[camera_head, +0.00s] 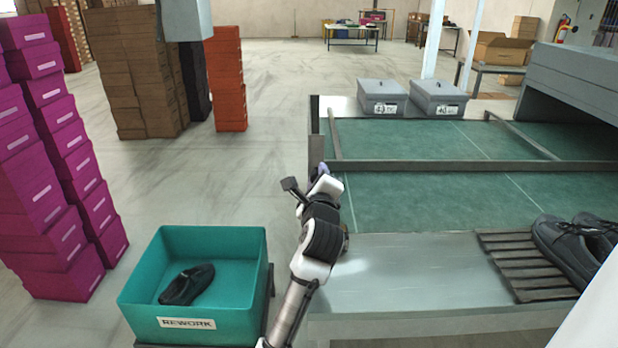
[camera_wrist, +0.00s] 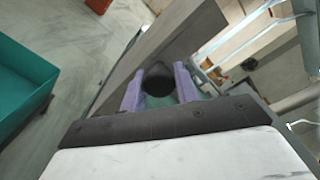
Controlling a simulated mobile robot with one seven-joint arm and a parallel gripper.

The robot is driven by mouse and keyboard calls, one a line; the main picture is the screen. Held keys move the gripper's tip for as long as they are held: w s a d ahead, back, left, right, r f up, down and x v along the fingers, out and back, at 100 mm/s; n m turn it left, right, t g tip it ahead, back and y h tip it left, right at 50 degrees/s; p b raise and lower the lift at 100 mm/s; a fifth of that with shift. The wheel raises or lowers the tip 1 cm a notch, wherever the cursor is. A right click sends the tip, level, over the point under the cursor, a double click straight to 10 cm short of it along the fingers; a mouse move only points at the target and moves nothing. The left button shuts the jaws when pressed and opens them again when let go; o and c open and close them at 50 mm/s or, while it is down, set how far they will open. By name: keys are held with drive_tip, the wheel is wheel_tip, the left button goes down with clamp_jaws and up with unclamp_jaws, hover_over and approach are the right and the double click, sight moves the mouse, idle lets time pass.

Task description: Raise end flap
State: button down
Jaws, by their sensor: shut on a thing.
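My gripper (camera_head: 322,168) is at the left end of the green conveyor belt, beside the grey end panel (camera_head: 315,125), which seems to be the end flap. It stands upright along the belt's left edge in the head view. In the wrist view the grey panel (camera_wrist: 170,45) runs diagonally past the fingers. The purple fingers of my gripper (camera_wrist: 159,92) are on either side of a dark rounded grip (camera_wrist: 158,79), shut on it. My arm hides the lower part of the panel in the head view, so how the grip joins it cannot be seen.
A teal rework bin (camera_head: 240,292) with a dark shoe (camera_head: 187,284) stands left of my arm. Grey lidded boxes (camera_head: 383,97) sit behind the belt (camera_head: 430,203). Magenta box stacks (camera_head: 35,185) stand far left.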

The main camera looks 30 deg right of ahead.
drive_tip(key=shift+d, duration=0.15)
drive_tip(key=c, duration=1.1)
unclamp_jaws()
drive_tip(key=shift+s+d, duration=0.1)
drive_tip(key=shift+d, duration=0.05)
drive_tip(key=shift+o, duration=0.2)
drive_tip(key=shift+s+a, duration=0.15)
drive_tip(key=shift+a, duration=0.1)
drive_tip(key=b+v, duration=0.2)
drive_tip(key=v, duration=1.1)
drive_tip(key=shift+s+a, duration=0.1)
drive_tip(key=shift+s, duration=0.05)
